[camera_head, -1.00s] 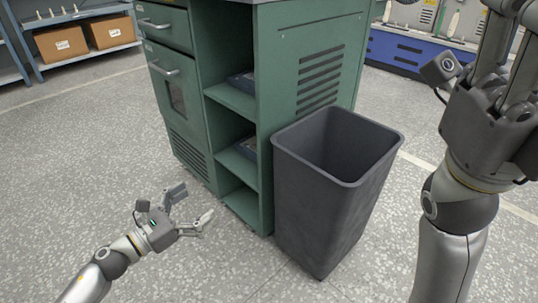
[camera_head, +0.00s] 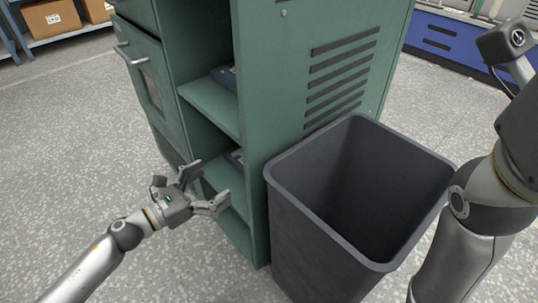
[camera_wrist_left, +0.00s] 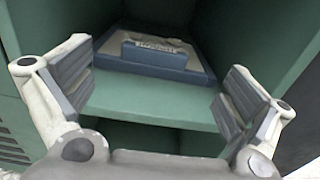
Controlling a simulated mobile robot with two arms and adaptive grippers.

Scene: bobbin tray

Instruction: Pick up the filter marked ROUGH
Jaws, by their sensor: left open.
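My left gripper (camera_head: 208,187) is open and empty in front of the green cabinet's open shelves. In the left wrist view its two spread fingers (camera_wrist_left: 158,90) frame a shelf. The fingers touch neither. In the head view a dark item shows on the upper shelf (camera_head: 225,77) and another on a lower shelf (camera_head: 235,158), both partly hidden by the side panel. I cannot tell which filter is marked ROUGH.
The green cabinet (camera_head: 280,80) has a vented side. A dark grey bin (camera_head: 320,235) stands against it on the right. My right arm is at the right edge, its fingers mostly out of frame. Cardboard boxes (camera_head: 50,18) lie at the upper left. Floor is clear at left.

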